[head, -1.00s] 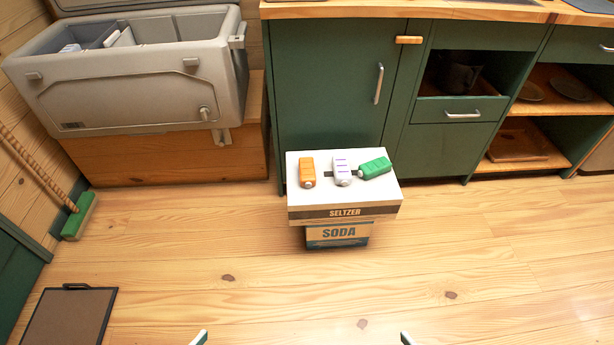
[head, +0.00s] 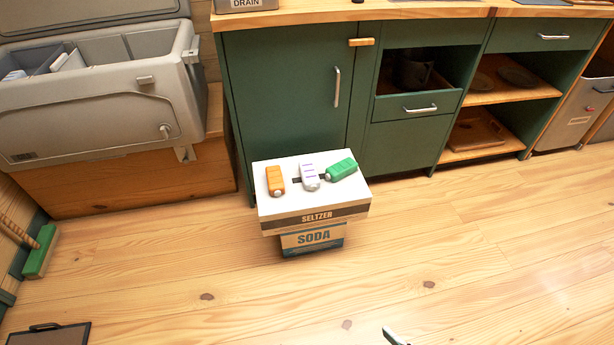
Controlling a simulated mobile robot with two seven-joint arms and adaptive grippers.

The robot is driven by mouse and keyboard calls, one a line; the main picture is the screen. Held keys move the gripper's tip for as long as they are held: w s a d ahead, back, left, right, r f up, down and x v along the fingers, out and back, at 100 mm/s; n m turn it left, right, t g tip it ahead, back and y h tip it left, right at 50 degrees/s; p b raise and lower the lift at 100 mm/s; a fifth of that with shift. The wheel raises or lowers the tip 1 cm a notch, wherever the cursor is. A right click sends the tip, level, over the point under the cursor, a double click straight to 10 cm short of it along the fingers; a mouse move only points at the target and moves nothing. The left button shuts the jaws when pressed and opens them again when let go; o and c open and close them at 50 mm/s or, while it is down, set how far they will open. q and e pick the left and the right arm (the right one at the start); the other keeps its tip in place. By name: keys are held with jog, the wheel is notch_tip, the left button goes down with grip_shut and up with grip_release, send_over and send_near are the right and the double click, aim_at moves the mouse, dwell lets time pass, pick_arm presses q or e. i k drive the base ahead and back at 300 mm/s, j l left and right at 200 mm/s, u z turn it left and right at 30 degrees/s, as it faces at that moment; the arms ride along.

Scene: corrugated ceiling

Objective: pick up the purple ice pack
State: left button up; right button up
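The purple ice pack (head: 309,177) is a pale bottle-shaped pack with purple marks. It lies on top of the white seltzer box (head: 290,208), between an orange pack (head: 275,180) on its left and a green pack (head: 341,169) on its right. Its far end is close to the green pack; I cannot tell if they touch. Only a small tip of my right gripper (head: 393,337) shows at the bottom edge, well in front of the boxes. Whether it is open or shut is hidden. My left gripper is out of view.
The seltzer box rests on a smaller soda box (head: 312,241) in front of green cabinets (head: 285,100). An open grey cooler (head: 95,110) stands on a wooden bench at left. A green broom head (head: 40,252) and a dark board (head: 50,335) lie left. The floor ahead is clear.

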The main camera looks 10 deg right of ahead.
aim_at(308, 171)
jog(key=i+l+z, duration=0.4)
jog(key=i+l, duration=0.2)
jog(key=i, duration=0.45)
